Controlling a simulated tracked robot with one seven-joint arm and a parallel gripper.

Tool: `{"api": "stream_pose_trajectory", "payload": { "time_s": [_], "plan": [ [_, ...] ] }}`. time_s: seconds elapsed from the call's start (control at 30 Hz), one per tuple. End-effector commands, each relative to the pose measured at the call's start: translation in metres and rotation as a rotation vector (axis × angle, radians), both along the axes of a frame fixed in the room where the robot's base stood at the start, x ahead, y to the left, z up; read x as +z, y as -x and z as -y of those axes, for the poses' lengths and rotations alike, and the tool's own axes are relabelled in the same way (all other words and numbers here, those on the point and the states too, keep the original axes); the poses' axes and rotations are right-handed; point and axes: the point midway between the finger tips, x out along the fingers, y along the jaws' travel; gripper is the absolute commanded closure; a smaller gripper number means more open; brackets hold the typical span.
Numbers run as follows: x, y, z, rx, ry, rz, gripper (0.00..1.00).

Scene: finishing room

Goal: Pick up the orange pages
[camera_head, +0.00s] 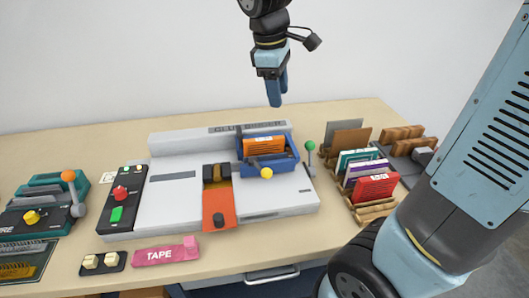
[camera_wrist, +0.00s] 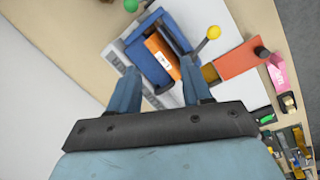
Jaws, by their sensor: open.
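The orange pages (camera_head: 264,144) stand in a blue holder (camera_head: 285,165) on the right part of the white glue binder machine (camera_head: 185,196). A white label shows on the pages in the wrist view (camera_wrist: 161,53). My gripper (camera_head: 276,92) is above the machine, pointing down, with its blue fingers apart from the pages. In the wrist view its two fingers (camera_wrist: 162,88) are spread, and the pages and blue holder (camera_wrist: 137,52) show between and beyond them. Nothing is between the fingertips.
A yellow-knobbed lever (camera_head: 266,173) is in front of the holder and a green-knobbed lever (camera_head: 310,147) stands to its right. An orange-red plate (camera_head: 219,211) lies left. A wooden rack with several coloured booklets (camera_head: 375,187) is at the right. Pink tape (camera_head: 165,254) lies in front.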

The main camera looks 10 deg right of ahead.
Motion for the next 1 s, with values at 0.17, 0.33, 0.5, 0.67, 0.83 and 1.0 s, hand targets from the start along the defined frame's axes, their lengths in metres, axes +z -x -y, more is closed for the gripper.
{"api": "stream_pose_trajectory", "payload": {
  "time_s": [0.17,0.33,0.5,0.67,0.83,1.0],
  "plan": [
    [-0.02,-0.028,-0.04,0.231,0.111,-0.108,0.51],
    [-0.034,-0.044,-0.068,0.39,0.191,-0.182,0.51],
    [-0.042,-0.051,-0.082,0.467,0.23,-0.219,0.51],
    [-0.055,-0.052,-0.079,0.482,0.239,-0.228,0.51],
    [-0.082,-0.051,-0.068,0.481,0.239,-0.229,0.51],
    [-0.107,-0.051,-0.058,0.48,0.237,-0.228,0.51]
  ]
}}
